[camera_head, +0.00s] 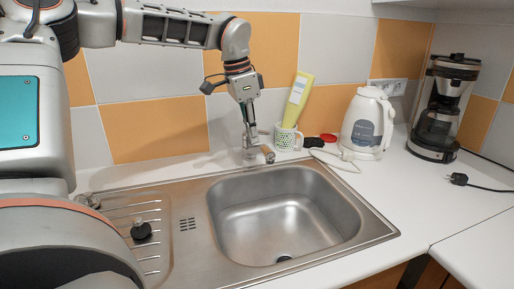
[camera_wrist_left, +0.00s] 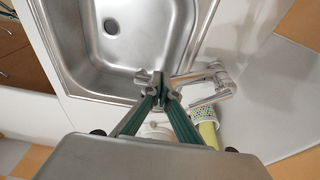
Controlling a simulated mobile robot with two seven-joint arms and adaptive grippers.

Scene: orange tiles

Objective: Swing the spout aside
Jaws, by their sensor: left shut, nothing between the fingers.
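The chrome faucet (camera_head: 250,153) stands at the back edge of the steel sink, and its spout end (camera_head: 268,154) shows near the back rim of the bowl. In the left wrist view the spout (camera_wrist_left: 192,76) runs from the faucet body (camera_wrist_left: 224,85) toward my fingertips. My left gripper (camera_head: 247,128) points down just over the faucet, its fingers shut and empty. In the left wrist view its fingertips (camera_wrist_left: 157,84) are close beside the spout's end; I cannot tell whether they touch it. My right gripper is not in view.
The sink bowl (camera_head: 285,212) is empty. A black stopper (camera_head: 141,230) lies on the drainboard. Behind and right of the faucet stand a perforated cup (camera_head: 286,138) with a yellow bottle (camera_head: 299,98), a white kettle (camera_head: 368,124) and a coffee maker (camera_head: 444,110).

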